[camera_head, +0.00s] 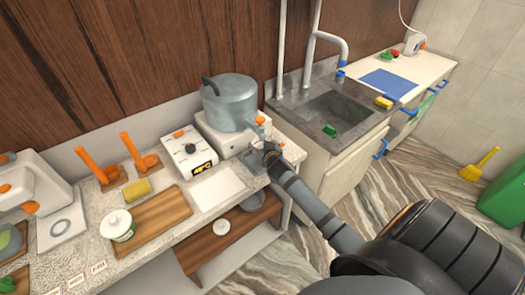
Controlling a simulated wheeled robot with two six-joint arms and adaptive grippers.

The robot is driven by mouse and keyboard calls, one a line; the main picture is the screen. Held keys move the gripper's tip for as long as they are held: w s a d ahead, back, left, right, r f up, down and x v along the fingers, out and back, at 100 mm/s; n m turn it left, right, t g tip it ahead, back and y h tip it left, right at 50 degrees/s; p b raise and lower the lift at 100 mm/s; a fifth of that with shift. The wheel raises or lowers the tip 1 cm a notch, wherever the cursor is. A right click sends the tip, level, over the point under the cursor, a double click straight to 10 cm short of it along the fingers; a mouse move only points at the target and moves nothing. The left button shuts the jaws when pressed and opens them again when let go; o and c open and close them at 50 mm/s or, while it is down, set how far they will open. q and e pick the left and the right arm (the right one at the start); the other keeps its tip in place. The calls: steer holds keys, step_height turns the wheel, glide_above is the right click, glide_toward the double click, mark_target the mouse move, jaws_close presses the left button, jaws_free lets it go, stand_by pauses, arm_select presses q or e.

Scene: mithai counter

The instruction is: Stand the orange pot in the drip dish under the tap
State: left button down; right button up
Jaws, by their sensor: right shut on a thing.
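A large grey metal vessel (232,104) stands on a white base (212,131) at the back right end of the counter, with an orange tap knob (260,120) on its right side. My right gripper (266,148) is just below and in front of this tap. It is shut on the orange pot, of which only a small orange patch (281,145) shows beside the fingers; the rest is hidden. The drip dish cannot be made out clearly behind the gripper. My left gripper is not in view.
A white box with a black and yellow label (190,153) stands left of the vessel. A sink (335,112) is on the right.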

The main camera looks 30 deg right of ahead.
mark_target(260, 147)
step_height(260, 147, down, 3)
steer(key=shift+s, duration=0.1)
steer(key=shift+f, duration=0.3)
steer(key=o, duration=1.1)
steer(key=shift+r, duration=0.25)
steer(key=shift+s+a, duration=0.1)
steer(key=shift+s, duration=0.3)
steer(key=b+v, duration=0.1)
steer(key=v, duration=1)
steer(key=shift+a+r, duration=0.1)
steer(key=shift+r, duration=0.05)
steer(key=shift+s, duration=0.1)
